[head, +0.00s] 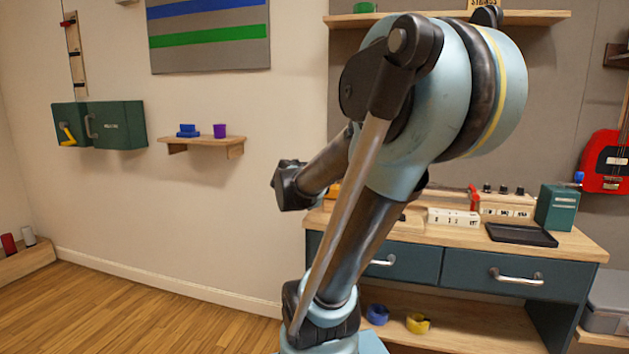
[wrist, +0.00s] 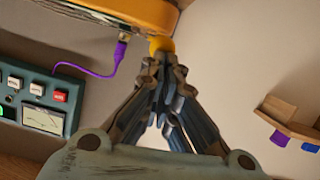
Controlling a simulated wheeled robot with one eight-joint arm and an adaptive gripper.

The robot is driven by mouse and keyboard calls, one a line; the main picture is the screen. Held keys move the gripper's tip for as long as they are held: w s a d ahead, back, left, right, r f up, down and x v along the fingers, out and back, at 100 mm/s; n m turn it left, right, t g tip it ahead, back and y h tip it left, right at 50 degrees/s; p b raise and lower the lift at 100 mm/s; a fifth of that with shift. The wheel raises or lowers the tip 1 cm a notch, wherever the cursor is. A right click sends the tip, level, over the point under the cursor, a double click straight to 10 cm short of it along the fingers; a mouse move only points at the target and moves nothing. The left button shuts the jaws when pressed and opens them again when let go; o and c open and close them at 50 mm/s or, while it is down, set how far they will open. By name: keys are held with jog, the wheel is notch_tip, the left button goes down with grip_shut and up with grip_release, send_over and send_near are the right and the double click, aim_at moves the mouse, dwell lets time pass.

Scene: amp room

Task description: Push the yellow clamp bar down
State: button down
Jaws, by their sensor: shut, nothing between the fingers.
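My gripper (wrist: 161,68) is shut and empty in the wrist view. Its tips are right at a small rounded yellow piece (wrist: 161,45), which may be an end of the yellow clamp bar; I cannot tell whether they touch. A large orange-yellow body (wrist: 130,10) is just beyond, with a purple cable (wrist: 98,74) running up to it. In the head view, part of an orange object (head: 330,193) shows behind my arm at the bench's left end, and the rest is hidden. A separate yellow lever (head: 68,136) is on the green wall box at the far left.
A teal panel (wrist: 38,103) with buttons and a meter is left of my gripper in the wrist view. A wall shelf (head: 203,144) holds blue and purple items. The workbench (head: 470,238) carries white switch blocks, a black tray (head: 521,235) and a green box (head: 557,207). Floor at left is clear.

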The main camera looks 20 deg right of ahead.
jog(key=r+v, duration=0.1)
jog(key=v, duration=1)
jog(key=shift+a+r, duration=0.15)
jog(key=shift+r, duration=0.05)
dwell(0.6)
jog(key=shift+w, duration=0.1)
